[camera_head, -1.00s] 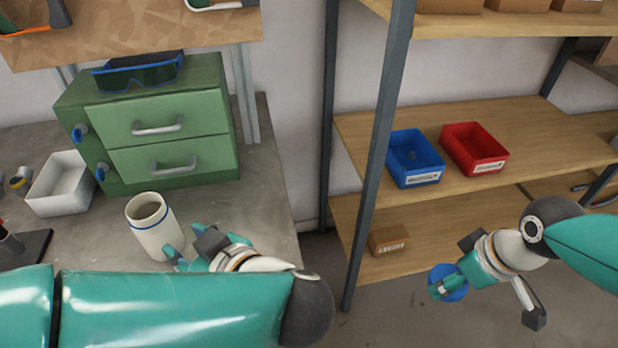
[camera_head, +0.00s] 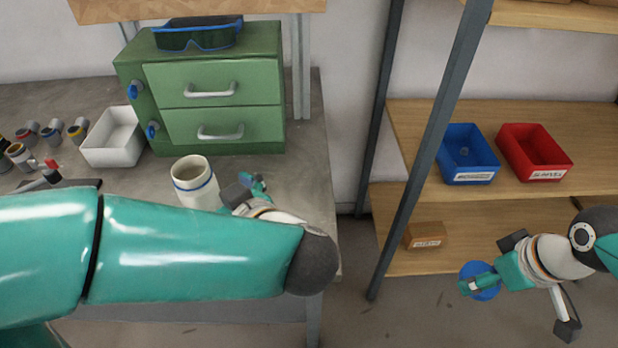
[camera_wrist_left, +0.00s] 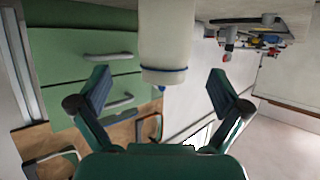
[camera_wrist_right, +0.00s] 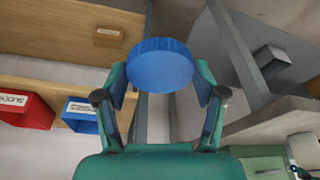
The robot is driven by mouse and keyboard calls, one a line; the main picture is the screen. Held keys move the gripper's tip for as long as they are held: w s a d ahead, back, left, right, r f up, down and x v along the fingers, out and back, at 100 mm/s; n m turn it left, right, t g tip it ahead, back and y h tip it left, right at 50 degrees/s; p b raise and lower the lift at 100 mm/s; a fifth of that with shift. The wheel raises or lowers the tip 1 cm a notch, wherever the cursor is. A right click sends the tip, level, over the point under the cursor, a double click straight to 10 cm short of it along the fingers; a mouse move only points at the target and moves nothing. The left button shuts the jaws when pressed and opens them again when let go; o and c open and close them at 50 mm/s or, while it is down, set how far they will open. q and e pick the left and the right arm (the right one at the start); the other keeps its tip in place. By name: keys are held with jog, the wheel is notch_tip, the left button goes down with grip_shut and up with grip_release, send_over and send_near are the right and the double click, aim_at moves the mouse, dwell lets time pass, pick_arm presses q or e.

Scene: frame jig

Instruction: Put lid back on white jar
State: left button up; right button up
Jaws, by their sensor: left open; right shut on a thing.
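The white jar (camera_head: 194,181) with a blue band stands upright on the grey bench, its top open. It also shows in the left wrist view (camera_wrist_left: 166,45), between and beyond the spread fingers. My left gripper (camera_head: 240,190) is open beside the jar's right side in the head view; my forearm hides the jar's lower part. My right gripper (camera_head: 478,284) is shut on the blue round lid (camera_head: 487,279), held in the air in front of the shelf. The lid shows between both fingertips in the right wrist view (camera_wrist_right: 160,65).
A green drawer cabinet (camera_head: 215,145) with dark goggles (camera_head: 198,38) on top stands behind the jar. A white bin (camera_head: 113,138) stands to its left. A shelf post (camera_head: 428,150) rises between bench and right gripper. Blue (camera_head: 468,170) and red bins (camera_head: 535,158) sit on the shelf.

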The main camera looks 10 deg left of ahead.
aim_at(206, 193)
pick_arm(q)
jog(key=shift+x, duration=1.45)
pick_arm(e)
jog(key=shift+f, duration=0.3)
pick_arm(q)
jog(key=b+x, duration=0.1)
jog(key=x, duration=0.3)
jog(key=shift+s+a+f+b, duration=0.15)
jog(key=shift+a+f+b, duration=0.05)
jog(key=shift+b, duration=0.15)
pick_arm(e)
jog(key=shift+f, duration=0.65)
pick_arm(q)
jog(key=shift+w+a+f, duration=0.1)
jog(key=shift+w+a, duration=0.25)
pick_arm(e)
jog(key=shift+f, duration=0.1)
pick_arm(q)
jog(key=shift+c, duration=0.3)
jog(key=c, duration=1.4)
